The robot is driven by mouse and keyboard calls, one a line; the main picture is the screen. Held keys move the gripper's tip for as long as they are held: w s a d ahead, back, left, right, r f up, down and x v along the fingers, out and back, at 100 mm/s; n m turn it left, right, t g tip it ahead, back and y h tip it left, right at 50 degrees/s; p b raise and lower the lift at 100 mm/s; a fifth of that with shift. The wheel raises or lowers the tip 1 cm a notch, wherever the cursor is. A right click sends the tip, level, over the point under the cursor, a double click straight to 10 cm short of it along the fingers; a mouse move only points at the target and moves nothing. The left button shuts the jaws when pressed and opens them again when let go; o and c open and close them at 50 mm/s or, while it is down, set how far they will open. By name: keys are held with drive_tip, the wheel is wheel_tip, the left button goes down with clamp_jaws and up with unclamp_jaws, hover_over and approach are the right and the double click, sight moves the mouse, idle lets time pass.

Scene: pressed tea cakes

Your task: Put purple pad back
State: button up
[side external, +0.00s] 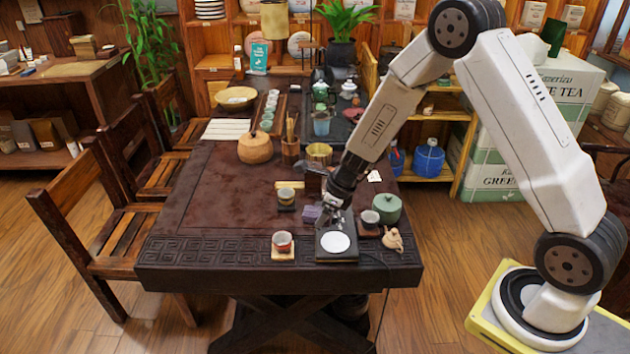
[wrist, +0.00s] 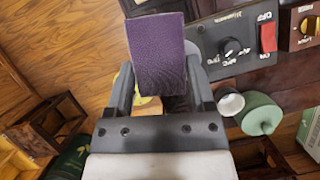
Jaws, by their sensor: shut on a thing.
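The purple pad (wrist: 157,52) is held between the two fingers of my gripper (wrist: 157,78) in the wrist view, with its broad textured face toward the camera. In the side view, the purple pad (side external: 311,213) shows small beside my gripper (side external: 324,218), over the front half of the dark table (side external: 215,195). My gripper is just behind and left of a black device with a white round plate (side external: 335,243). The device's dial panel (wrist: 235,47) with a red switch shows right of the pad in the wrist view. I cannot tell whether the pad touches the table.
A pale cup (side external: 370,217), a green lidded jar (side external: 387,207) and a small tan figure (side external: 393,239) stand to the right. The table's left side is clear.

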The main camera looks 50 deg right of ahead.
drive_tip(key=shift+s+a+r+m+h, duration=0.2)
drive_tip(key=shift+a+m, duration=0.1)
drive_tip(key=shift+m, duration=0.2)
drive_tip(key=shift+s+a+r+m+h, duration=0.15)
drive_tip(key=shift+a+m, duration=0.1)
drive_tip(key=shift+m, duration=0.25)
drive_tip(key=w+f, duration=0.4)
drive_tip(key=w, duration=0.5)
approach(283, 230)
drive_tip(key=shift+w+a+f, duration=0.15)
drive_tip(key=shift+a+f, duration=0.35)
drive_tip(key=shift+f, duration=0.05)
drive_tip(key=shift+w+f, duration=0.65)
drive_tip(key=shift+f, duration=0.1)
drive_tip(key=shift+w+f, duration=0.15)
drive_tip(key=shift+w, duration=0.05)
drive_tip(key=shift+f, duration=1.45)
drive_tip(key=shift+f, duration=0.15)
